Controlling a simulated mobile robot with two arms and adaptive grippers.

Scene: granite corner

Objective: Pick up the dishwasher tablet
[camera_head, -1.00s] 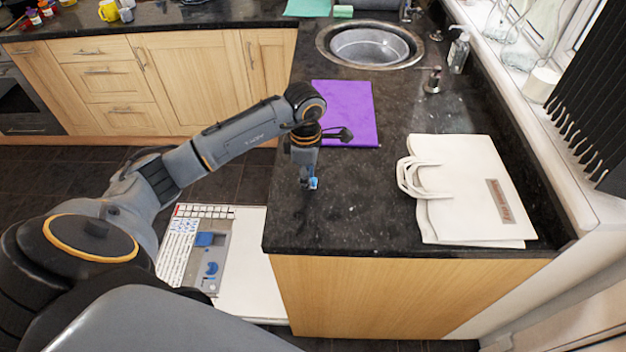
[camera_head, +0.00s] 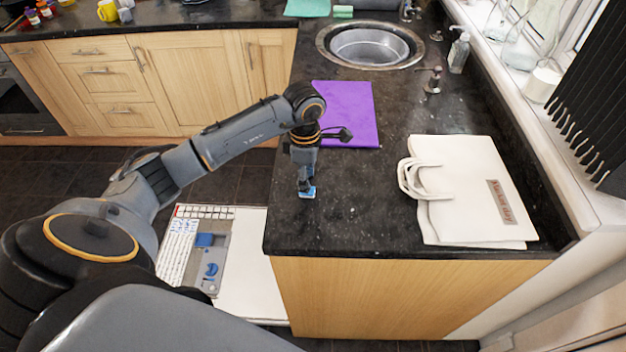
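The dishwasher tablet (camera_head: 308,193) is a small blue and white block at the left part of the dark granite counter (camera_head: 350,215), short of the purple mat. My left gripper (camera_head: 305,185) points down right above the tablet, with its fingertips at or very close to the tablet's top. The fingers are too small and dark to tell whether they are open or closed on it. I cannot tell whether the tablet rests on the counter or is held just above it. My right gripper is not in view.
A purple mat (camera_head: 350,105) lies behind my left gripper. A white paper bag (camera_head: 465,190) lies flat to the right. The sink (camera_head: 370,46) and a soap bottle (camera_head: 459,52) are farther back. The counter between tablet and bag is clear.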

